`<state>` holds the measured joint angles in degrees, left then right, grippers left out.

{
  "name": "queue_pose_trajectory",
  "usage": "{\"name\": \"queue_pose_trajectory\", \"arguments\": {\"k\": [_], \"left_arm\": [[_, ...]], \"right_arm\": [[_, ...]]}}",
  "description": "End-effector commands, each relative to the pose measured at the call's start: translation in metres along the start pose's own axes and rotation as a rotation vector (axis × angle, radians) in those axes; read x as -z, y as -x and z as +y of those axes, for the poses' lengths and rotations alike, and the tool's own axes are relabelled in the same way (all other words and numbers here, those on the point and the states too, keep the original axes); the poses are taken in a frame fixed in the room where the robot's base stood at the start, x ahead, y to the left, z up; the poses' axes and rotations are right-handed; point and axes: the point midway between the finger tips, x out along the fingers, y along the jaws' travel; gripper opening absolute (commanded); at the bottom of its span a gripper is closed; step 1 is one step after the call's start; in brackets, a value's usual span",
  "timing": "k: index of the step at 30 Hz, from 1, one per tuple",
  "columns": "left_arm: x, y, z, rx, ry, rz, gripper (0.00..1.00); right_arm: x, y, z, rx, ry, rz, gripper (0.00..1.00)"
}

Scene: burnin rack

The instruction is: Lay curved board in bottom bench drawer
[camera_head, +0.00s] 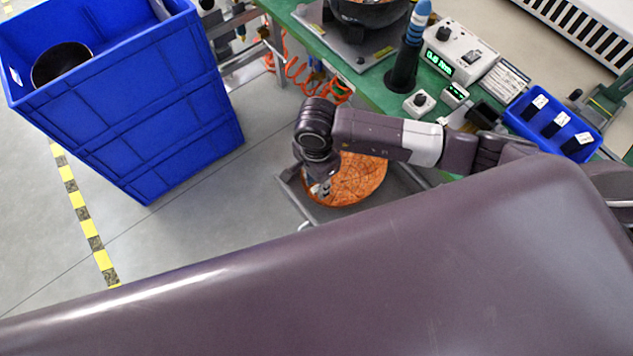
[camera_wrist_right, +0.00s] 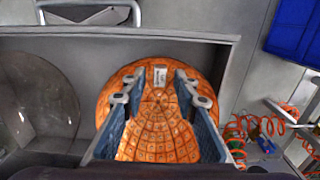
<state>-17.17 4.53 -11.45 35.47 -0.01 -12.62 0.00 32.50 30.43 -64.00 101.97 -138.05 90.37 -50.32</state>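The curved board is an orange-brown round piece with a grid pattern (camera_head: 362,178). It lies in the open grey bottom bench drawer (camera_head: 291,194), below the green bench. In the right wrist view the board (camera_wrist_right: 160,128) shows a small white label and lies close to the drawer wall (camera_wrist_right: 205,36). My right gripper (camera_head: 321,187) is low over the board. In the wrist view its two blue-grey fingers (camera_wrist_right: 161,86) are apart, with the board's middle showing between them; contact cannot be told. My left gripper is out of view.
A grey round piece (camera_wrist_right: 35,100) lies left of the board in the wrist view. A tall blue bin (camera_head: 150,110) stands left of the drawer. Orange coiled hoses (camera_head: 300,72) hang under the bench. The bench top holds devices and a blue tray (camera_head: 520,122).

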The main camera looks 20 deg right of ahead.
Motion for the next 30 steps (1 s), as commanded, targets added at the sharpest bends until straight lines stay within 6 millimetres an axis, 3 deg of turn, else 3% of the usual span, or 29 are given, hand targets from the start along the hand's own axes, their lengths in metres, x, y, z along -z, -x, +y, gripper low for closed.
{"name": "queue_pose_trajectory", "arguments": {"k": [11, 24, 30], "left_arm": [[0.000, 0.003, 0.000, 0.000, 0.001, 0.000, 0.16], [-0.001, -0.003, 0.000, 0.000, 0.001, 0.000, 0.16], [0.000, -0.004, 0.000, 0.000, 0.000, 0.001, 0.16]], "right_arm": [[0.000, 0.007, -0.001, 0.002, 0.000, 0.000, 0.28], [0.000, 0.094, -0.001, 0.004, 0.002, 0.001, 0.28], [0.000, 0.118, -0.001, 0.002, 0.000, -0.001, 0.28]]}}
